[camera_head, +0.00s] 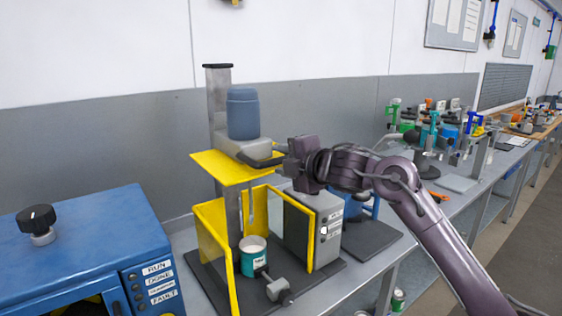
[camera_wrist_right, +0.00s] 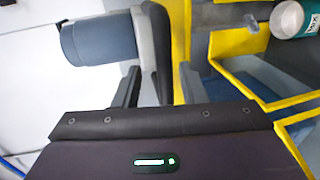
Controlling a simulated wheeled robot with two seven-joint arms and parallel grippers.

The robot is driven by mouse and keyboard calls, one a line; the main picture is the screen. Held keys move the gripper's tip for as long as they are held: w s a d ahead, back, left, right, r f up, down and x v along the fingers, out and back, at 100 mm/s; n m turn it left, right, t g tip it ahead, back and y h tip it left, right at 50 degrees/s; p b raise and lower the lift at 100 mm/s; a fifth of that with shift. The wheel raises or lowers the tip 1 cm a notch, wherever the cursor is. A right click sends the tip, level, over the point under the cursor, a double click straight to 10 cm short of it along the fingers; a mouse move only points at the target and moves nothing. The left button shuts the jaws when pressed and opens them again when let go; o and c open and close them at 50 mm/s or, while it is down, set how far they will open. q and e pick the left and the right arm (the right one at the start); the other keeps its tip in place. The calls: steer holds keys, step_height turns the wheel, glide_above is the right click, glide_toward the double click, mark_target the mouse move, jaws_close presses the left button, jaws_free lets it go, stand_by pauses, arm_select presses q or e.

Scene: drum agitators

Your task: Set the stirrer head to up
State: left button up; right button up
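The stirrer head (camera_head: 237,145) sits high on its grey column (camera_head: 217,95), above the cup. My right gripper (camera_head: 284,153) is at the handle. In the right wrist view my right gripper (camera_wrist_right: 157,88) is open, with the handle (camera_wrist_right: 163,62) between its fingers and gaps visible beside it. My left gripper is out of view.
A grey control box (camera_head: 313,230) stands right of the cup, below my right arm. A clamp with a grey knob (camera_head: 278,289) is in front of the cup. A blue machine (camera_head: 85,245) stands at left. Other stations (camera_head: 440,130) line the bench at right.

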steer(key=b+v, duration=0.2)
steer(key=v, duration=0.5)
steer(key=shift+f, duration=0.1)
